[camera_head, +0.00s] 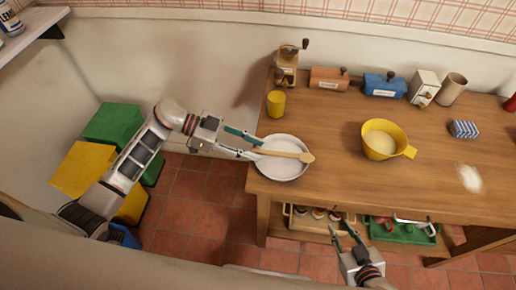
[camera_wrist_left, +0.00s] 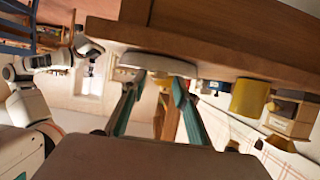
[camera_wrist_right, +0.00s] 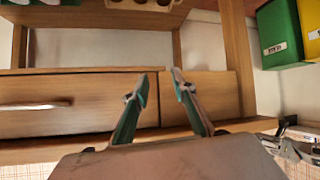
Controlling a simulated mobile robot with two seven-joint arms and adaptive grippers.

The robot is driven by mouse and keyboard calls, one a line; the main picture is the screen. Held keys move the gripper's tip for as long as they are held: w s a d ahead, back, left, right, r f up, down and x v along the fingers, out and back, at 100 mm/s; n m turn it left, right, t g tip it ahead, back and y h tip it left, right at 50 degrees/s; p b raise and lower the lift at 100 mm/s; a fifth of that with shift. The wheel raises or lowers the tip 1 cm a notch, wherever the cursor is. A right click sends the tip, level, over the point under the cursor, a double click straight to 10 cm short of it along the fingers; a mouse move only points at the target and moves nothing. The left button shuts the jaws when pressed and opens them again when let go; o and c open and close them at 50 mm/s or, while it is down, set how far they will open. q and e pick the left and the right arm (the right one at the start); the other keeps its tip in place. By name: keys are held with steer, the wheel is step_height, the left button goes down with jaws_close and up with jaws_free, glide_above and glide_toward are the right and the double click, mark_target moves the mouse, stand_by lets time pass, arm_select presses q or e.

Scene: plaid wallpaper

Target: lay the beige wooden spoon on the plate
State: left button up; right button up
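The beige wooden spoon (camera_head: 290,154) lies across the white plate (camera_head: 283,172), its broad end over the plate's right rim and its handle end at the left rim. The plate sits at the table's left front corner; its edge shows in the left wrist view (camera_wrist_left: 158,62), where I cannot make out the spoon. My left gripper (camera_head: 261,148) is at the plate's left rim, fingers apart on either side of the handle end; I see no grip on it. My right gripper (camera_head: 347,232) is open and empty, low in front of the table.
On the wooden table (camera_head: 335,120), a yellow cup (camera_head: 276,103) stands behind the plate and a yellow bowl (camera_head: 380,143) to its right. A grinder (camera_head: 286,65), boxes and canisters line the back. A shelf with jars and a green tray (camera_head: 402,231) is below the tabletop.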

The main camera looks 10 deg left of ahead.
arm_select(q)
steer(key=v, duration=1)
steer(key=shift+a, duration=0.1)
steer(key=d+r+n+t+h, duration=0.1)
steer(key=d+r+t+h, duration=0.25)
steer(key=d+t, duration=0.4)
steer(key=s+a+f+n+t+y, duration=0.4)
steer(key=a+f+n+t+y, duration=0.45)
steer(key=f+n+y, duration=0.25)
steer(key=s+f+n+g+y, duration=0.1)
steer(key=s+f+g+y, duration=0.2)
steer(key=s+f, duration=0.8)
steer(key=shift+s+a+f+n+g, duration=0.25)
steer(key=shift+a+f+g, duration=0.2)
steer(key=shift+g, duration=0.65)
